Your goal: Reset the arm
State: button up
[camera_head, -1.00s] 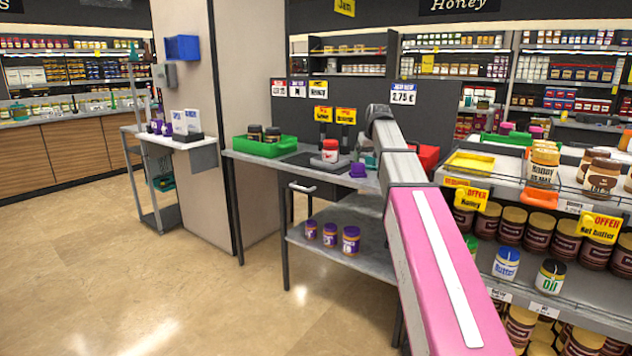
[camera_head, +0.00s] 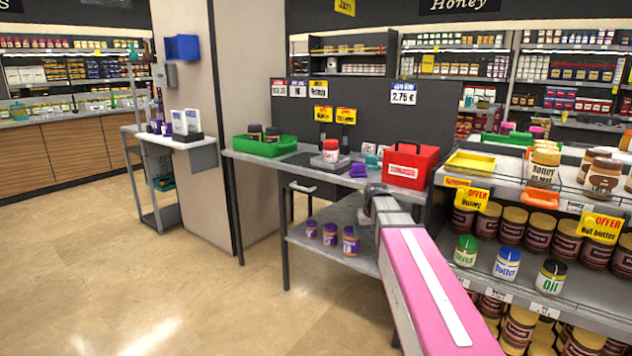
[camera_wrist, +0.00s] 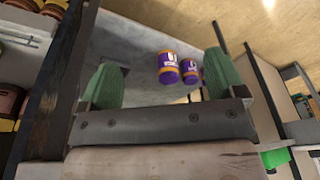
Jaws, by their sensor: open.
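My gripper (camera_wrist: 162,80) shows in the wrist view with its two green fingers wide apart and nothing between them. Beyond the fingers, two purple-labelled jars (camera_wrist: 168,68) stand on the grey lower shelf. In the head view my pink and grey arm reaches from the lower right towards the steel table (camera_head: 265,163), and its far end is low in front of the table's right part. The gripper's fingers are hidden in the head view.
Several purple-labelled jars (camera_head: 351,240) stand on the table's lower shelf (camera_head: 320,262). Jar-filled shelves (camera_head: 560,270) stand close right; floor (camera_head: 130,270) is clear left.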

jog(key=s+f+g, duration=0.2)
jog(key=s+f, duration=1.5)
jog(key=s, duration=0.2)
jog(key=shift+s+a+f+m, duration=0.15)
jog(key=shift+s+f+m, duration=0.2)
jog(key=shift+s+m, duration=0.05)
